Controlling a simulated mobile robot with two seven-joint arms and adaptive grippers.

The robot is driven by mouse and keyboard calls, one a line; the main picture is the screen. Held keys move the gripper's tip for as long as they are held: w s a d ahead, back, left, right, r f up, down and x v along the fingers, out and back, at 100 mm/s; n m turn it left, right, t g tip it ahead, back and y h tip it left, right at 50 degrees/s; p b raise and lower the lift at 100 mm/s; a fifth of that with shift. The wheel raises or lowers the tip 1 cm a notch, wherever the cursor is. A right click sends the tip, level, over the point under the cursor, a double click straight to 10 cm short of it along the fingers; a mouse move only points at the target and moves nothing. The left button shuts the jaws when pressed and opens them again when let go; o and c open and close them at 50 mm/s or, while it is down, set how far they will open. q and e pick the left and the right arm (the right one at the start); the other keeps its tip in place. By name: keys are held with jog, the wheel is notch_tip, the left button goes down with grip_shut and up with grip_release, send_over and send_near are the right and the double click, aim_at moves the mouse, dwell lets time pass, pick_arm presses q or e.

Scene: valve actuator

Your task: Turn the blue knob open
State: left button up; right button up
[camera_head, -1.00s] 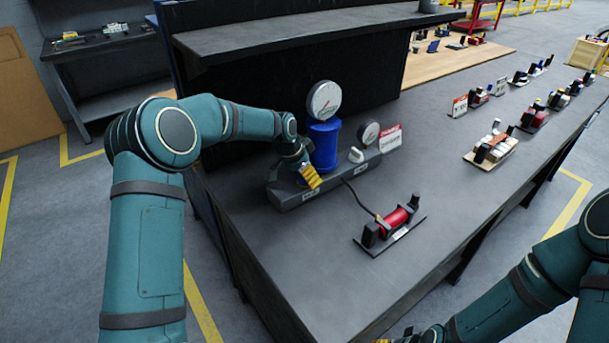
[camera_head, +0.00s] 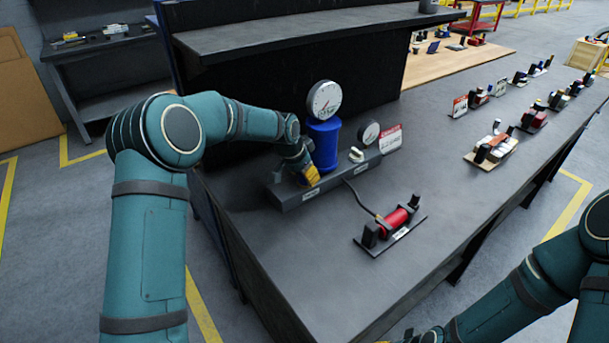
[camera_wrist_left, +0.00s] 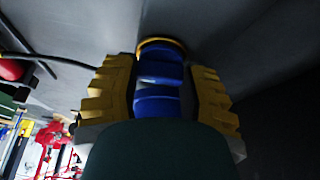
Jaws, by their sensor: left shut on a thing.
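The valve actuator is a dark base bar (camera_head: 322,186) with an upright blue cylinder (camera_head: 323,143) and a large round gauge (camera_head: 324,99) on top. My left gripper (camera_head: 312,174) is at the front left of the base, and in the head view it hides the knob. In the left wrist view the blue knob (camera_wrist_left: 158,72) lies between the yellow fingers of my left gripper (camera_wrist_left: 165,85), which are shut on it. Only a sliver of my right gripper (camera_head: 385,341) shows at the bottom edge, too little to tell its state.
A cable runs to a red cylinder device (camera_head: 394,221) on the dark table (camera_head: 300,265). A shelf (camera_head: 300,30) overhangs behind.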

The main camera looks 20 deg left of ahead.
pick_arm(q)
jog(key=n+y, duration=0.1)
jog(key=n, duration=0.1)
jog(key=shift+d+f+n+b, duration=0.1)
jog(key=shift+d+n+b, duration=0.05)
jog(key=shift+n+b, duration=0.2)
jog(key=shift+n+t+y+b, duration=0.3)
jog(key=shift+n+y, duration=0.1)
jog(key=shift+n, duration=0.85)
jog(key=shift+s+n+y, duration=0.1)
jog(key=shift+n+y, duration=0.7)
jog(key=shift+n, duration=1.4)
jog(key=o, duration=1.2)
jog(key=v, duration=1.2)
